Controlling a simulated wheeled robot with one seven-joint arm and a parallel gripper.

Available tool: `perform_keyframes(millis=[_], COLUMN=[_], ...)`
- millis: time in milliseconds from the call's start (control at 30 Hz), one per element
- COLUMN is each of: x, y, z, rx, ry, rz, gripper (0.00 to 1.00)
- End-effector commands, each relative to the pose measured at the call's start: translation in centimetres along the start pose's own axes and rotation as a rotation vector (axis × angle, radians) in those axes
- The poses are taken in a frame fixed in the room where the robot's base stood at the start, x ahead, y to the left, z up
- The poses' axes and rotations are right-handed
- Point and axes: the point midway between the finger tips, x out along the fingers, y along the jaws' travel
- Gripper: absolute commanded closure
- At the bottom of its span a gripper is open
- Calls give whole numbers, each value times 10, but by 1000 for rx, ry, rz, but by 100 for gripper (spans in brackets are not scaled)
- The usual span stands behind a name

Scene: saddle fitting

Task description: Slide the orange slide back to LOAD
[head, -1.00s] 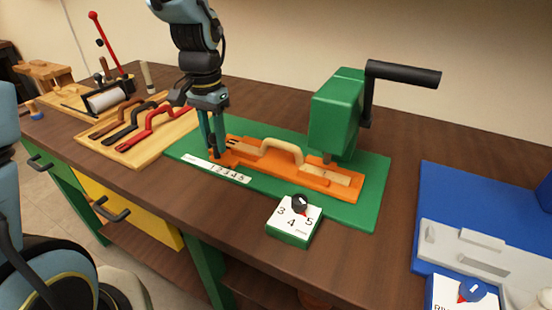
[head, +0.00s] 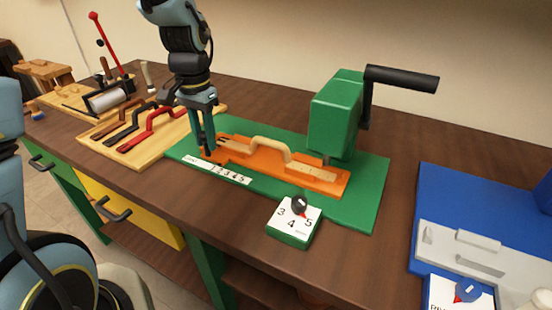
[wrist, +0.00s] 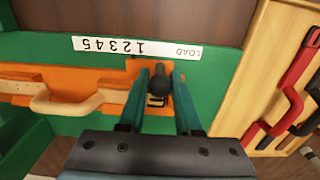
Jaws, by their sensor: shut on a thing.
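The orange slide (head: 325,187) lies on a green base plate (head: 365,208) and carries a tan wooden piece with an arched handle (head: 270,147). My gripper (head: 207,148) is at the slide's left end in the head view. In the wrist view my gripper (wrist: 160,85) is shut on a dark round knob (wrist: 160,84) at that end of the slide (wrist: 115,88). A white scale strip (wrist: 137,47) reads LOAD and 1 to 5. The slide's orange tab (wrist: 138,67) stands beside the strip, near 1 and LOAD.
A green press head with a black crank (head: 338,112) stands over the slide's right part. A dial box (head: 294,220) sits in front of the base. A wooden board (head: 125,152) with several coloured handles lies left. A blue station (head: 440,200) is at right.

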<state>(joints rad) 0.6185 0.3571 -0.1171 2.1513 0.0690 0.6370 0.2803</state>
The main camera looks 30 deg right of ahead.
Motion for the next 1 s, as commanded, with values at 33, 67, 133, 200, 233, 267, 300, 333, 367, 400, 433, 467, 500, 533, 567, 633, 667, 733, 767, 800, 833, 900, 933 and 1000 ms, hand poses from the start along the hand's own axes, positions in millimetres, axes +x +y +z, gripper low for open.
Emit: perform_keyframes(millis=[33,67,133,200,233,267,300,333,367,400,433,467,500,533,567,633,667,733,767,800,833,900,933,1000], x=[0,-1,-1,-1,-1,-1,0,0,0,0,0,0,-1,-1,-1,-1,-1,0,0,0,0,0,-1,-1], y=[-2,-3,-7,-12,-13,-15,-16,-17,-18,-18,-19,-20,-21,-23,-24,-28,-29,-31,-32,-32,-33,-36,-38,-42], z=[0,0,0,0,0,0,0,0,0,0,0,0,0,0,0,0,0,0,0,0,0,0,0,0], rx=[-1,-1,-1,-2,-2,-2,-2,-1,-1,-1,-1,-1,-1,-2,-2,-2,-2,-1,-1,-1,-1,-2,-2,-3], ry=[0,0,1,1,1,1,1,1,1,1,1,1,1,1,1,1,1,1,1,1,1,1,1,1], rz=[0,0,0,0,0,0,0,0,0,0,0,0,0,-1,-1,-1,-1,-1,-1,0,0,0,0,-1], gripper=[95,95,95,95,95,95,95,95,95,95,95,95,95,95,95,95,95,95,95,95,95,95,95,95])
